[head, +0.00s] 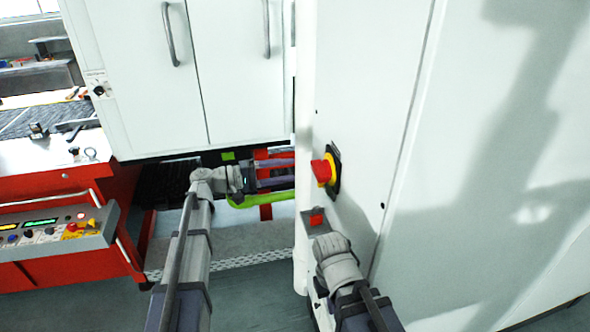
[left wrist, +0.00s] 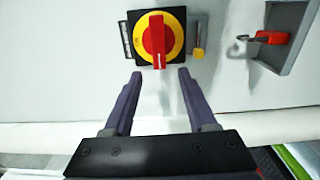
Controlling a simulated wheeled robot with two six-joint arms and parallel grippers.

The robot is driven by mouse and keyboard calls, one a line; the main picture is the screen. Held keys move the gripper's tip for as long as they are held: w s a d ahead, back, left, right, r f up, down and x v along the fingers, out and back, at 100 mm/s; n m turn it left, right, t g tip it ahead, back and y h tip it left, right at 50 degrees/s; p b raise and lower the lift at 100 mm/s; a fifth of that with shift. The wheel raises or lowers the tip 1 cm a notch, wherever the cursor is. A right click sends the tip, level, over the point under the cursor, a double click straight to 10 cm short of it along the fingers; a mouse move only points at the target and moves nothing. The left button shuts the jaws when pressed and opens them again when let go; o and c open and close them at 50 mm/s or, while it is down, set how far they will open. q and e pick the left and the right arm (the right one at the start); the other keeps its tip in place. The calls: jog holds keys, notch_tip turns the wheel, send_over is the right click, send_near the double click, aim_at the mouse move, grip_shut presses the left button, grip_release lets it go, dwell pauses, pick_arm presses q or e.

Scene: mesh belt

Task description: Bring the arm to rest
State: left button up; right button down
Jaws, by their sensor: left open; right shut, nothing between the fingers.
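My left gripper (head: 280,173) is open and empty, in front of the white cabinet face. In the left wrist view its two fingers (left wrist: 160,74) are spread, with their tips just below a red rotary switch (left wrist: 155,40). That switch has a yellow ring and a black plate, and its red handle stands vertical; it also shows in the head view (head: 322,171). I cannot tell from these views how wide the gap to the handle is. My right arm comes in from the bottom right of the head view, ending in a grey wrist; its fingers are hidden.
A red padlock (left wrist: 272,37) sits in a grey holder (left wrist: 289,30) right of the switch. White cabinet doors (head: 240,70) hang above my left arm. A red machine with a control panel (head: 55,232) stands at left. The floor (head: 235,290) between is clear.

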pick_arm(q)
jog(key=shift+a, duration=0.2)
jog(key=s+d+f+m+g+y, duration=0.5)
jog(key=s+d+f+y, duration=0.4)
jog(key=s+f, duration=0.6)
jog(key=s+a+f+m+y, duration=0.1)
jog(key=s+a+f+y, duration=0.2)
jog(key=s+y, duration=0.1)
jog(key=s+a+f+m+y, duration=0.1)
jog(key=s+a+f+y, duration=0.2)
jog(key=s+y, duration=0.2)
jog(key=s, duration=0.2)
jog(key=shift+s+f+m+g+y, duration=0.3)
jog(key=shift+f+g, duration=0.1)
pick_arm(e)
jog(key=c, duration=1.5)
grip_release()
